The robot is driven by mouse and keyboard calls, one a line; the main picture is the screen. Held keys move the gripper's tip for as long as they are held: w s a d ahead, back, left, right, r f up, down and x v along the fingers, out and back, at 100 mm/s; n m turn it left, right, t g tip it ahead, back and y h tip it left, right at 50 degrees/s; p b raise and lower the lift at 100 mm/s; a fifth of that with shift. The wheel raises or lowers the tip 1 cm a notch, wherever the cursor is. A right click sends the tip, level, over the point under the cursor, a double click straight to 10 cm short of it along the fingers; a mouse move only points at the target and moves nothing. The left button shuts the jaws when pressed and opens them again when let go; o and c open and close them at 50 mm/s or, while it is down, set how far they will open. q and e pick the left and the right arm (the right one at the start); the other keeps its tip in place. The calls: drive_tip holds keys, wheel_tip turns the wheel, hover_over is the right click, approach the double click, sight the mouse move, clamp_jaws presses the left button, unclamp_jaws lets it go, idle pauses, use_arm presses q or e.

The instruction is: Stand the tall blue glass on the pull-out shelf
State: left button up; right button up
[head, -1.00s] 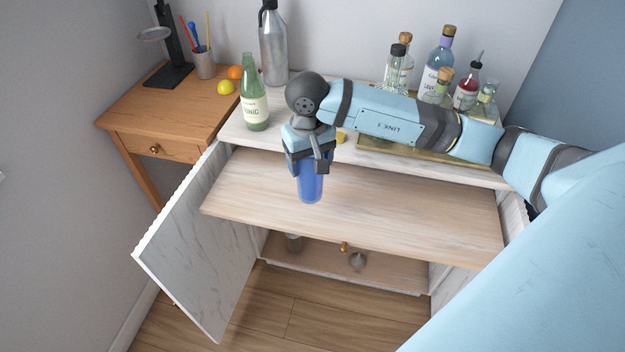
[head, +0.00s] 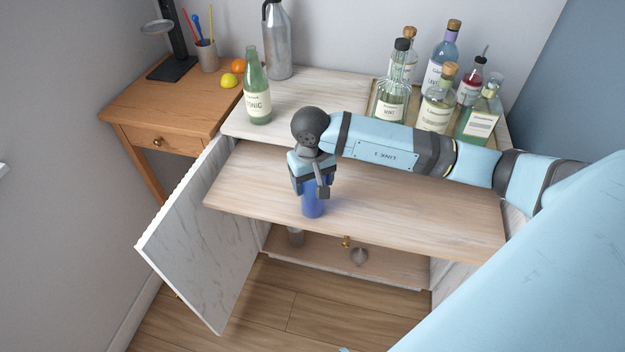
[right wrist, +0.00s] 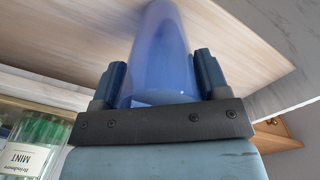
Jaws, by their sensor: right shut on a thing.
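The tall blue glass (head: 312,206) is upright in my right gripper (head: 313,190), over the front part of the pull-out shelf (head: 420,212). Its lower end shows below the fingers and appears at or very near the shelf surface; I cannot tell whether it touches. In the right wrist view the glass (right wrist: 160,55) sits between the two dark fingers (right wrist: 158,80), with the pale wood of the shelf (right wrist: 60,35) beyond it. The gripper hides the upper part of the glass in the head view. My left gripper is not in view.
A green tonic bottle (head: 257,88) and a steel flask (head: 277,40) stand on the cabinet top. Several bottles stand on a tray at its right. An open marble door (head: 200,240) hangs at the left. The shelf is clear on both sides of the glass.

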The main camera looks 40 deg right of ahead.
drive_tip(key=o, duration=1.1)
drive_tip(key=shift+f, duration=0.1)
wheel_tip(320, 180, up, 12)
drive_tip(key=shift+a+r, duration=0.15)
drive_tip(key=shift+r, duration=0.05)
drive_tip(key=shift+f, duration=0.1)
